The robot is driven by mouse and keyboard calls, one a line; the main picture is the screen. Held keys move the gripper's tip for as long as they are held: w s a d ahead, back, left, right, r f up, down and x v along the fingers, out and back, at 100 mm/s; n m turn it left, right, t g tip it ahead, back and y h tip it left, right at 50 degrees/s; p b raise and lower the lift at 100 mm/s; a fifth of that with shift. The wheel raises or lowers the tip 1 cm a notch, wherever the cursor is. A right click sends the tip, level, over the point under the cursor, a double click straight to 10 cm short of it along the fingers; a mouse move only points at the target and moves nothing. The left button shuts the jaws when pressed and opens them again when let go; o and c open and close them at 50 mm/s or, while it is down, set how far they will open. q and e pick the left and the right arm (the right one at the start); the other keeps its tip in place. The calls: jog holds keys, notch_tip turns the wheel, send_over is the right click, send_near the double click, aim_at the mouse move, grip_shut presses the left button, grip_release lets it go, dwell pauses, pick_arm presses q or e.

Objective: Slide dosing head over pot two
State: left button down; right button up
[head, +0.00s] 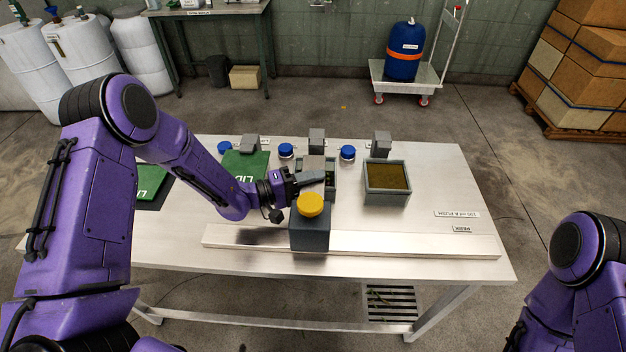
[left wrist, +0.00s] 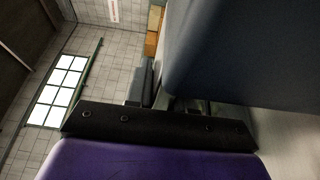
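The dosing head, a dark grey block (head: 309,238) with a yellow knob (head: 310,204) on top, stands on the pale rail (head: 420,242) along the table's front. My left gripper (head: 312,180) is just behind the block. The block's grey side fills the upper right of the left wrist view (left wrist: 240,50), close to the gripper. Whether the fingers touch it or are open cannot be told. The middle pot (head: 331,166) is behind the gripper and partly hidden by it. The right pot (head: 386,197) is open and holds brown material. My right gripper is out of view.
Blue caps (head: 286,150) (head: 347,152) and grey posts (head: 317,136) (head: 381,141) stand along the back. The rail right of the block is clear.

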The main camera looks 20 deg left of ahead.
pick_arm(q)
jog(key=c, duration=1.1)
grip_release()
jog(key=shift+s, duration=0.1)
jog(key=b+v, duration=0.2)
jog(key=v, duration=0.8)
jog(key=shift+s+a, duration=0.2)
